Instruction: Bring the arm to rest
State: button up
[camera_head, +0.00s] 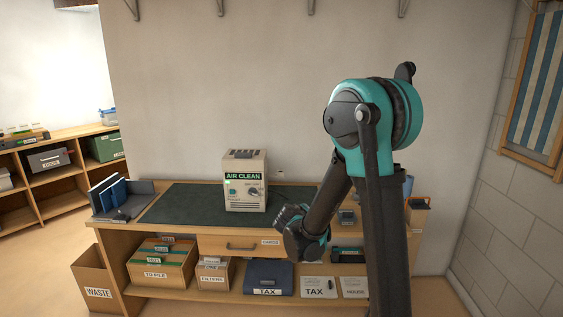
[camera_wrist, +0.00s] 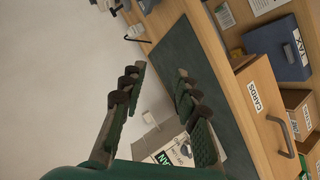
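My arm rises at the right of the head view, and its lower link slants down to the left in front of the bench (camera_head: 290,188). The AIR CLEAN box (camera_wrist: 168,148) shows low in that view, partly hidden by the right finger.
A dark mat (camera_head: 180,204) covers much of the bench top. Blue binders (camera_head: 110,193) stand at the left end. A WASTE bin (camera_head: 95,280) stands at the left, and labelled boxes fill the lower shelf.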

jog(key=s+d+f+m+g+y, duration=0.1)
jog(key=s+d+m+g, duration=0.1)
jog(key=s+d, duration=0.45)
jog(key=s+d+f+m+g, duration=0.2)
jog(key=s+d+g, duration=0.15)
jog(key=s, duration=0.55)
jog(key=s+a+f+m+g+y, duration=0.1)
jog(key=s+f+m+g+y, duration=0.1)
jog(key=s, duration=1.4)
notch_tip(320, 180, down, 2)
jog(key=shift+a+m+y, duration=0.15)
jog(key=shift+m+y, duration=0.25)
jog(key=shift+y, duration=0.5)
